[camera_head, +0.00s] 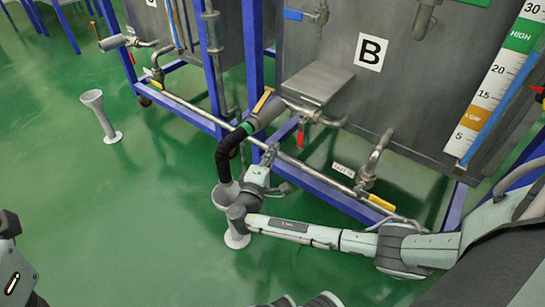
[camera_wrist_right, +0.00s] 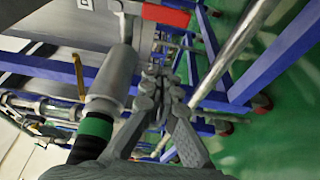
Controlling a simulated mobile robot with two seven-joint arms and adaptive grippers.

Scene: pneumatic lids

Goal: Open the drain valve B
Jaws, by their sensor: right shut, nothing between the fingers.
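The tank marked B (camera_head: 335,90) stands at the centre right of the head view. A valve with a red handle (camera_head: 300,133) sits on the pipe low on its front, the handle hanging down. The red handle also shows at the top of the right wrist view (camera_wrist_right: 166,16). My right gripper (camera_head: 270,151) is shut and empty, just left of and below the red handle, apart from it. Its closed fingers (camera_wrist_right: 158,78) also point towards the handle in the wrist view. My left gripper is not in view; only part of my left arm shows at the left edge.
A black hose (camera_head: 226,150) with a green band bends down to a grey floor funnel (camera_head: 222,195) beside my right forearm. Blue frame rails and a long metal pipe run close by. A yellow-handled valve (camera_head: 382,202) is lower right. The green floor at left is mostly clear.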

